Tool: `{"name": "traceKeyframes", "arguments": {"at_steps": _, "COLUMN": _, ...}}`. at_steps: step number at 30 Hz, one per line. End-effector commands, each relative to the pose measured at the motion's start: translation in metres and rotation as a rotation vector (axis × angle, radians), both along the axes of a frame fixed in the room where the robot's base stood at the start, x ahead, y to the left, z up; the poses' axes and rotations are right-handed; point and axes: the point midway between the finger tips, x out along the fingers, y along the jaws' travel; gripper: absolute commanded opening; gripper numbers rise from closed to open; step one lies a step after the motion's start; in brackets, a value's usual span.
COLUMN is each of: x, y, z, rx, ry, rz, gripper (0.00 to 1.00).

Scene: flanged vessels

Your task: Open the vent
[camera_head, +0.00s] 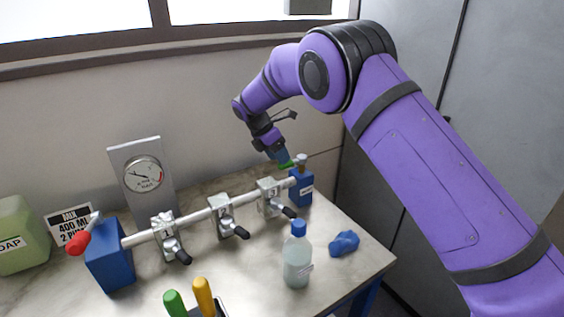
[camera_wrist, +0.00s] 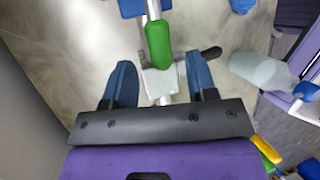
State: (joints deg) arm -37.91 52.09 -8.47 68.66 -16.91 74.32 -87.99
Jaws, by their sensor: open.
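A green handle (camera_head: 287,164) sits by a small metal fitting (camera_head: 302,160) on top of the right blue end block (camera_head: 301,190). No readable word marks it as the vent. My gripper (camera_head: 279,156) points down just above and behind this handle. In the wrist view my gripper (camera_wrist: 161,72) is open, with one blue finger on each side. The green handle (camera_wrist: 158,45) lies ahead, lined up with the gap between the fingers. I cannot tell whether they touch it. A valve body (camera_wrist: 160,82) with a black lever (camera_wrist: 210,53) shows below.
A pipe (camera_head: 193,219) carries three valves with black levers. A gauge (camera_head: 143,175) stands behind. A red knob (camera_head: 78,243) is on the left block. A bottle (camera_head: 297,258), a blue crumpled thing (camera_head: 344,243) and green and yellow handles (camera_head: 203,296) stand in front.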

Motion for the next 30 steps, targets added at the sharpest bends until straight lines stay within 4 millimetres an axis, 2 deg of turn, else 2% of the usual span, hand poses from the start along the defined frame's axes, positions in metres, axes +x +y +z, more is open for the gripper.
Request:
{"name": "traceKeyframes", "arguments": {"at_steps": 6, "x": 0.000, "y": -0.010, "z": -0.020, "rx": 0.001, "ry": -0.001, "rz": 0.000, "gripper": 0.52}}
{"name": "traceKeyframes", "arguments": {"at_steps": 17, "x": 0.000, "y": -0.012, "z": -0.024, "rx": 0.001, "ry": -0.001, "rz": 0.000, "gripper": 0.52}}
{"name": "traceKeyframes", "arguments": {"at_steps": 20, "x": 0.000, "y": -0.012, "z": -0.024, "rx": 0.001, "ry": -0.001, "rz": 0.000, "gripper": 0.34}}
{"name": "traceKeyframes", "arguments": {"at_steps": 24, "x": 0.000, "y": -0.012, "z": -0.024, "rx": 0.001, "ry": -0.001, "rz": 0.000, "gripper": 0.02}}
{"name": "traceKeyframes", "arguments": {"at_steps": 30, "x": 0.000, "y": -0.011, "z": -0.024, "rx": 0.001, "ry": -0.001, "rz": -0.002, "gripper": 0.00}}
